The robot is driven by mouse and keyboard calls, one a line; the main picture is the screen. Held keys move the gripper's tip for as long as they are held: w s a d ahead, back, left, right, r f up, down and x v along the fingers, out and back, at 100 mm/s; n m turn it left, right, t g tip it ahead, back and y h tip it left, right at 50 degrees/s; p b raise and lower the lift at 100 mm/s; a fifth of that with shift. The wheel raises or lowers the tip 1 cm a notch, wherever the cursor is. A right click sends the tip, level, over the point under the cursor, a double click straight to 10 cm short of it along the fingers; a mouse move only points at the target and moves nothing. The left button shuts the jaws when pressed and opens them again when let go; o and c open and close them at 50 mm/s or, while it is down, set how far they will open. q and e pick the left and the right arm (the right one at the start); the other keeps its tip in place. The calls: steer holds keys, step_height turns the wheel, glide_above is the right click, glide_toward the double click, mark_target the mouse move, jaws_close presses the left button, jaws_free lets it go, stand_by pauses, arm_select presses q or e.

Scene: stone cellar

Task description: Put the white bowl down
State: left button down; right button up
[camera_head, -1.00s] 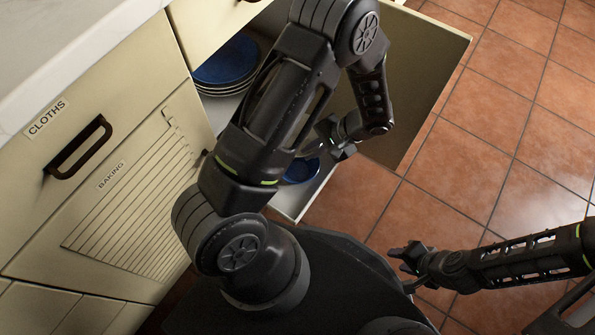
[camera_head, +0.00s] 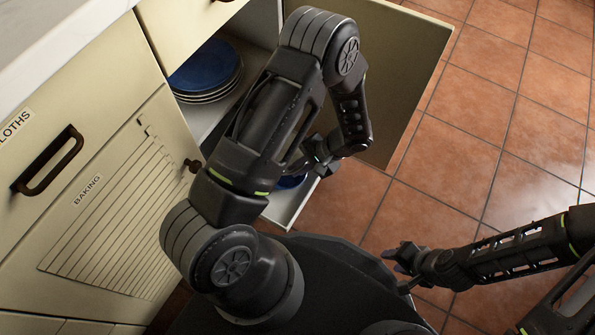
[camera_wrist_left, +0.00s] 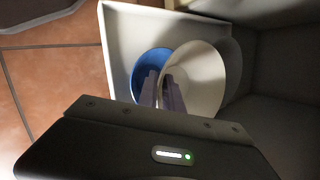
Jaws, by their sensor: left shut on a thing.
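The white bowl (camera_wrist_left: 205,78) shows in the left wrist view, with its near-left rim between the fingers of my left gripper (camera_wrist_left: 162,92). The gripper is shut on that rim. The bowl overlaps a blue bowl (camera_wrist_left: 146,66) on the pale cabinet floor (camera_wrist_left: 118,42). I cannot tell whether the white bowl touches the floor or the blue bowl. In the head view my left gripper (camera_head: 312,158) is inside the open cabinet; my arm hides the white bowl there. My right gripper (camera_head: 398,258) is over the tiled floor, too small to judge its fingers.
A stack of plates with a blue one on top (camera_head: 206,70) stands deeper in the cabinet. The open cabinet door (camera_head: 405,75) stands to the right of my left arm. Drawer fronts marked CLOTHS and BAKING (camera_head: 88,190) are at the left. Tiles at the right are clear.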

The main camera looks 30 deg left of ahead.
arm_select(q)
step_height(320, 180, down, 2)
steer(key=shift+f, duration=0.15)
steer(key=shift+f+b, duration=0.6)
steer(key=shift+b, duration=0.25)
steer(key=c, duration=1.5)
jaws_free()
steer(key=shift+r+p, duration=0.45)
steer(key=shift+p, duration=0.05)
steer(key=p+v, duration=0.3)
steer(key=v, duration=0.9)
steer(key=shift+r+p, duration=0.25)
steer(key=shift+p, duration=0.1)
